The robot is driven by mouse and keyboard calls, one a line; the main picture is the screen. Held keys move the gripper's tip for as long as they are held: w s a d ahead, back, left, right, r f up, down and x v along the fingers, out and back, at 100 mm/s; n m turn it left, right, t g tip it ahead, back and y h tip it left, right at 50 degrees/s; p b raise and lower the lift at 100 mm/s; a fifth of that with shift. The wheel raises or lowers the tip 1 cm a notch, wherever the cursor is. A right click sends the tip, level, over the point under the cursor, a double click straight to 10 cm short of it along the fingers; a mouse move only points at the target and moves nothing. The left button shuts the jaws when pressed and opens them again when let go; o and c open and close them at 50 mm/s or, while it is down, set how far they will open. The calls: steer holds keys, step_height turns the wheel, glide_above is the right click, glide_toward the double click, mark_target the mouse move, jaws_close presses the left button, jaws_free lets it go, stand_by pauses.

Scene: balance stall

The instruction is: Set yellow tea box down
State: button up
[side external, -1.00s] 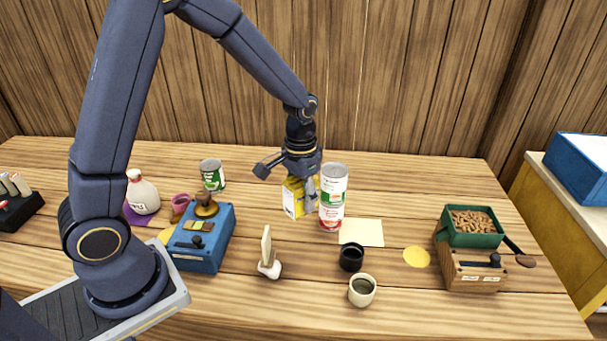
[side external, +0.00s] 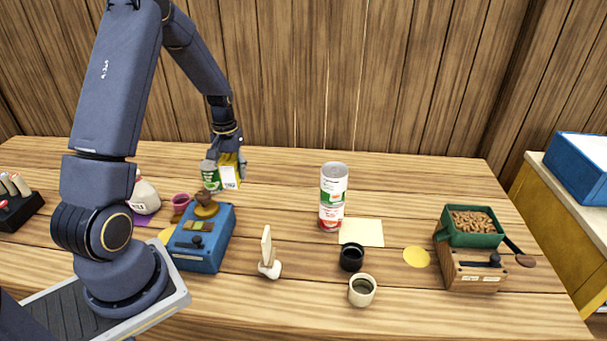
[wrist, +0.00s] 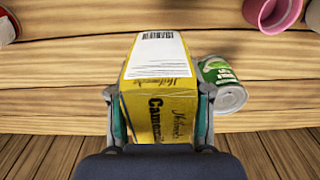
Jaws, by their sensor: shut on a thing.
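The yellow tea box (side external: 230,174) has a white label panel and is held in my gripper (side external: 227,160) at the back left of the table. In the wrist view the yellow tea box (wrist: 158,95) fills the middle, with dark lettering and a barcode on its white face. The fingers of my gripper (wrist: 158,115) are shut on its two sides. In the side view the box overlaps a green can (side external: 209,175). In the wrist view the green can (wrist: 225,84) appears right of the box; I cannot tell whether they touch.
A blue scale (side external: 203,240) with a brown item on top stands in front. A tall white-red can (side external: 333,198) stands mid-table beside a pale yellow sheet (side external: 363,232). The table between scale and tall can is mostly clear.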

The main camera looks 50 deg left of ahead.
step_height(320, 180, down, 9)
steer(key=shift+f, duration=0.15)
stand_by(0.4)
steer(key=shift+f, duration=0.15)
steer(key=o, duration=1.2)
steer(key=shift+c, duration=0.2)
